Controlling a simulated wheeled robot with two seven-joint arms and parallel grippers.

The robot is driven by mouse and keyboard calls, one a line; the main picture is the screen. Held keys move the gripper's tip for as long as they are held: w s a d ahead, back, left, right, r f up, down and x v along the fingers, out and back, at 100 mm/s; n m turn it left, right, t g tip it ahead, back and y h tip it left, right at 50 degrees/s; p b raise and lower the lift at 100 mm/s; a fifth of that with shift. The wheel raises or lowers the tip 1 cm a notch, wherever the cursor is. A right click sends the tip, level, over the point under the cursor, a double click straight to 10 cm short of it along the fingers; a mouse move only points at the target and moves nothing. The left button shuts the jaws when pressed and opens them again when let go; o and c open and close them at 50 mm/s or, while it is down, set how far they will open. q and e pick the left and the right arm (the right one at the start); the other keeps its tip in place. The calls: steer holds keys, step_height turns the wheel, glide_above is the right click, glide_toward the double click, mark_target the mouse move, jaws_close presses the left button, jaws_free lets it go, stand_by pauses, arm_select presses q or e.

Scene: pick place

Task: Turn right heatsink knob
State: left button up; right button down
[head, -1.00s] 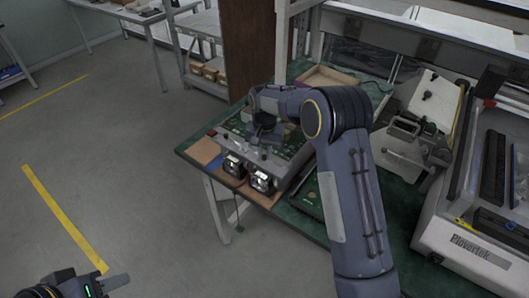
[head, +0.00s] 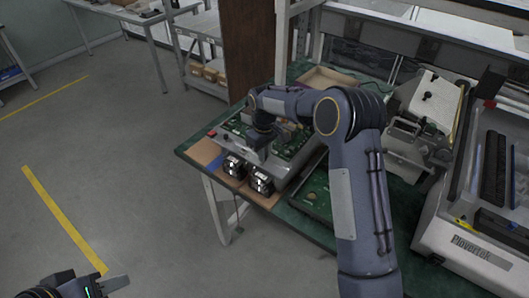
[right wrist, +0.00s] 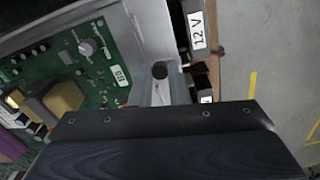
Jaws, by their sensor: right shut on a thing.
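The open device (head: 245,150) with a green circuit board and grey metal frame sits on the green-topped bench. A black knob (right wrist: 160,70) shows on its frame beside the board in the right wrist view. My right gripper (head: 261,148) is down at the front edge of the device, shut on a knob there that I take as the right heatsink knob. Its fingertips and most of the grip are hidden; its dark body fills the bottom of the right wrist view. My left gripper (head: 115,284) hangs over the floor at bottom left, its opening unclear.
Two black fan units (head: 261,181) stand at the device's front; a "12 V" label (right wrist: 197,30) shows in the right wrist view. A grey knob (right wrist: 87,47) sits on the board. A white machine (head: 470,230) stands at right.

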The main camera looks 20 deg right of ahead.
steer(key=n, duration=0.4)
steer(key=shift+n, duration=0.3)
steer(key=n, duration=0.3)
steer(key=shift+n, duration=0.4)
steer(key=n+p, duration=0.1)
steer(key=n, duration=0.7)
steer(key=shift+f+n, duration=0.1)
steer(key=shift+n, duration=0.2)
steer(key=c, duration=1.4)
jaws_free()
steer(key=shift+o, duration=0.2)
